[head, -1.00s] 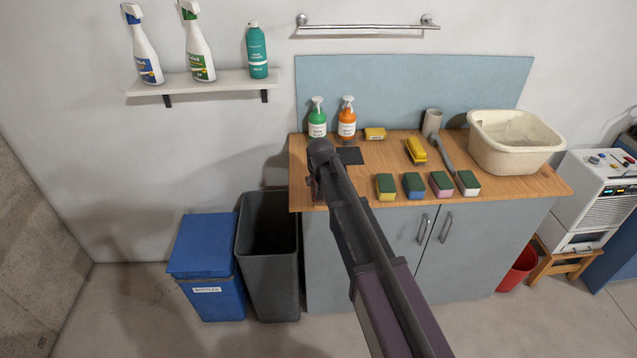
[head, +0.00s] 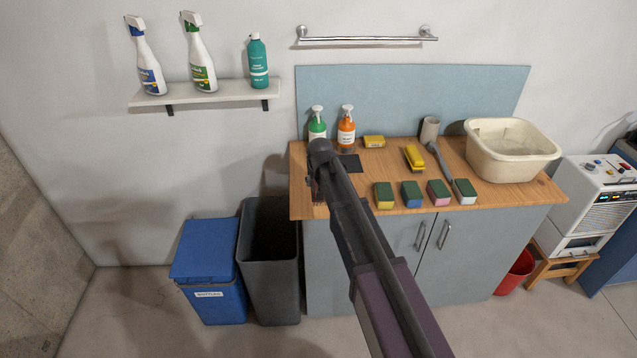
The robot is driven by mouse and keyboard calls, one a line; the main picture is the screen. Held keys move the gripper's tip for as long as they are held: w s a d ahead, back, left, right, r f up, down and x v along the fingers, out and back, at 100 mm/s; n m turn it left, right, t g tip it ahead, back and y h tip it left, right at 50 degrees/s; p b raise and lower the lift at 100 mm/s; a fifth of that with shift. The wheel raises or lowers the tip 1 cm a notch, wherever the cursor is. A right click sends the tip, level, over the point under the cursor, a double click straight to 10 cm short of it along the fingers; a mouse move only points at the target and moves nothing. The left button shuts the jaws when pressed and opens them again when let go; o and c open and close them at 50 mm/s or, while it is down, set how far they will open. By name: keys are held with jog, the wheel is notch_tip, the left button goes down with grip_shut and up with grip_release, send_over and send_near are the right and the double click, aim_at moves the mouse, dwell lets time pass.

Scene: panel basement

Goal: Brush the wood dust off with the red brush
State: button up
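My arm reaches up the head view to the left part of the wooden worktop (head: 480,208). My gripper (head: 317,188) points down over the worktop's left front edge, mostly hidden behind my arm. I cannot tell whether it is open or shut, or whether it holds anything. I cannot make out a red brush or wood dust; my arm covers part of the worktop. A dark flat patch (head: 350,164) lies just right of the gripper. A yellow brush-like block (head: 414,157) and a grey long-handled tool (head: 439,157) lie farther right.
Several sponges (head: 412,194) line the front. A green bottle (head: 317,124), an orange bottle (head: 346,129), a yellow block (head: 374,142), a grey cup (head: 430,129) and a cream basin (head: 485,158) stand behind. A grey bin (head: 268,285) and blue bin (head: 209,290) stand left.

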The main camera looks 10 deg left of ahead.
jog(key=shift+r+p, duration=1.45)
jog(key=shift+r, duration=0.1)
